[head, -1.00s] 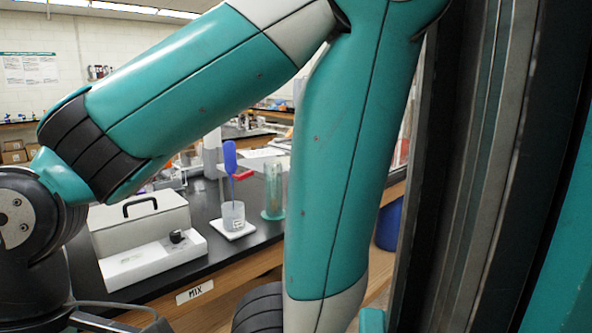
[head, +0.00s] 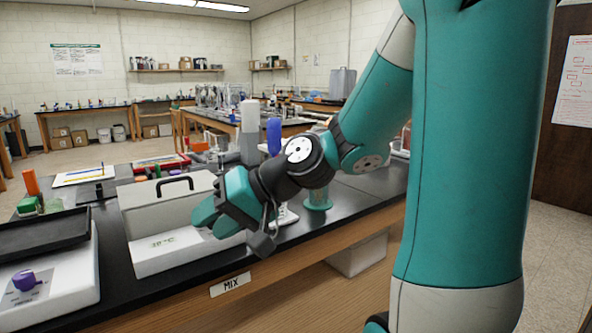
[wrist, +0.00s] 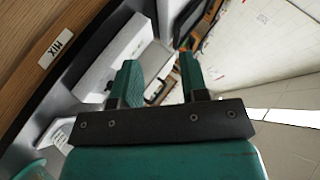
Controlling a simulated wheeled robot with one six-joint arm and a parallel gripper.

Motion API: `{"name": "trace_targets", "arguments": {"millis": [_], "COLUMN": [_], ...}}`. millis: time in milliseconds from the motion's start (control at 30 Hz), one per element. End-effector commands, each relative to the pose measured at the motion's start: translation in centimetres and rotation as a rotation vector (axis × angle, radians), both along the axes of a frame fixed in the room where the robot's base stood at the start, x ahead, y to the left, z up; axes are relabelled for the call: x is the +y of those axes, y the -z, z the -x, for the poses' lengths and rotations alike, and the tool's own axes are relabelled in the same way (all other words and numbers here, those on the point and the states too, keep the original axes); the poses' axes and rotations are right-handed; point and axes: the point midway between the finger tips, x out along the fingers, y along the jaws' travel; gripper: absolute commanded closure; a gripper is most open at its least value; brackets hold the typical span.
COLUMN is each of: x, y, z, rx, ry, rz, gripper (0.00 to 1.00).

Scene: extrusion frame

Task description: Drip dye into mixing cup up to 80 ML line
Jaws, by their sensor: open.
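A blue dropper bulb (head: 274,135) stands upright behind my arm in the head view. Its lower part and the mixing cup are hidden by my wrist. The edge of a white pad (head: 287,217) shows beside my wrist; it also shows in the wrist view (wrist: 57,131). My gripper (head: 214,218) is open over the front right part of a white box with a black handle (head: 140,198).
A green clear cylinder (head: 318,197) stands right of my wrist, near the bench edge. The MIX label (head: 230,284) is on the bench's front. At left are a device with a purple knob (head: 27,280), a black tray (head: 42,234) and an orange-topped item (head: 32,182).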

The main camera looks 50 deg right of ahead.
Motion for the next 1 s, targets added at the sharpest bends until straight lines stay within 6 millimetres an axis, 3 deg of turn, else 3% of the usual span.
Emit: {"name": "trace_targets", "arguments": {"millis": [33, 100, 200, 300, 400, 533, 667, 1000], "x": [-3.9, -8.8, -15.7, -21.6, -25.7, -28.4, -29.2, -30.6], "y": [1.0, 0.7, 0.1, -0.5, -1.0, -1.5, -1.8, -2.1], "z": [-1.0, -1.6, -1.0, 0.8, 2.9, 4.6, 4.3, -2.4], "rx": [-0.041, -0.116, -0.232, -0.340, -0.427, -0.491, -0.507, -0.503], "ry": [0.145, 0.325, 0.562, 0.754, 0.892, 0.984, 1.003, 0.996], "rz": [-0.071, -0.164, -0.281, -0.371, -0.431, -0.471, -0.480, -0.480], "gripper": [0.60, 0.60, 0.60, 0.60, 0.60, 0.60, 0.60, 0.60]}}
